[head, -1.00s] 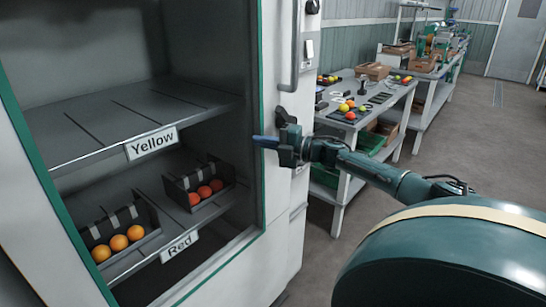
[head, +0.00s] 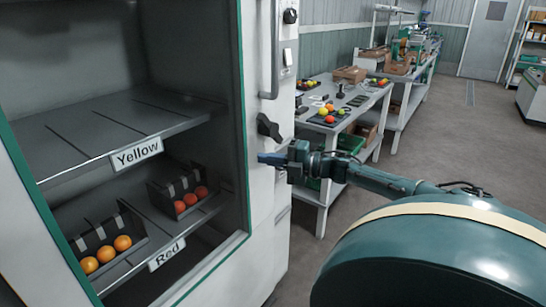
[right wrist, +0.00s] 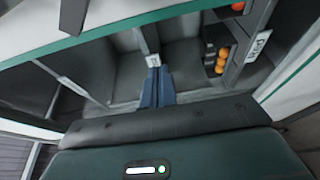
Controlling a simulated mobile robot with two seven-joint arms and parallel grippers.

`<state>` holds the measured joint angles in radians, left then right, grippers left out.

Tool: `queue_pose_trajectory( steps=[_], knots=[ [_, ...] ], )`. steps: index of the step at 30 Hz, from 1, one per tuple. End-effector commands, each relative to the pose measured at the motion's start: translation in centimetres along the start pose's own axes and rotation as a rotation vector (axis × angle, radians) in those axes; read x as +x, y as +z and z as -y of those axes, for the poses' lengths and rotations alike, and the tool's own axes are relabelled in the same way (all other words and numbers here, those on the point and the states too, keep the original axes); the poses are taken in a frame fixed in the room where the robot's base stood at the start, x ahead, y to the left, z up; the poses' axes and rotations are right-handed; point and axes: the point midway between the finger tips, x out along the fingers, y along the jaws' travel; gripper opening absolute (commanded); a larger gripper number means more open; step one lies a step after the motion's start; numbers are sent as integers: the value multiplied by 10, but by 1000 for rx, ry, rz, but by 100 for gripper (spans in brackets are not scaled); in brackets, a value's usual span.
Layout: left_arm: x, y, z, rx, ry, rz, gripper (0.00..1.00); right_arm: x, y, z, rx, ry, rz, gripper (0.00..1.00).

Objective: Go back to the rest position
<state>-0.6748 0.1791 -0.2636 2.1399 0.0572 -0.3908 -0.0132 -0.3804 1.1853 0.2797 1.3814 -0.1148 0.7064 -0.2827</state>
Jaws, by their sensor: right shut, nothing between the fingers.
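My right gripper (head: 264,158) is shut and empty. Its blue fingers point left, in front of the white door-side panel of the cabinet (head: 262,95), just right of the opening. In the right wrist view the two fingers (right wrist: 156,88) lie together with nothing between them, and the cabinet interior shows beyond them. My right arm reaches in from the right. My left gripper is not in view.
The cabinet's upper shelf, labelled Yellow (head: 136,153), is empty. The lower shelf, labelled Red (head: 167,254), holds a tray of orange tomatoes (head: 106,254) and a tray of red ones (head: 191,200). A worktable (head: 312,120) stands behind my arm. Open floor (head: 460,135) lies to the right.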

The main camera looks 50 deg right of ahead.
Motion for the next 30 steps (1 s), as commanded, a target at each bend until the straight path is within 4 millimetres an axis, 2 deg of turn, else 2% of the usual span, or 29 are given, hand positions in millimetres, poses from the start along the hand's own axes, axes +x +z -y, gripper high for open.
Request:
queue_pose_trajectory(
  steps=[5,14,17,20,23,26,30],
  knots=[
    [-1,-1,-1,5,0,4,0,-11,0,0,-1,-1,1,0],
    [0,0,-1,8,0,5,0,-13,0,0,0,-1,1,0],
    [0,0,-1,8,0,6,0,-11,-4,11,30,-6,28,0],
    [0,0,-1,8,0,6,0,-8,-13,40,118,-23,110,0],
    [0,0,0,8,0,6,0,-4,-34,83,261,-57,242,0],
    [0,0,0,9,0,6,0,-3,-65,128,428,-110,391,0],
    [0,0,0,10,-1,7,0,-9,-120,179,662,-203,591,0]
  ],
)
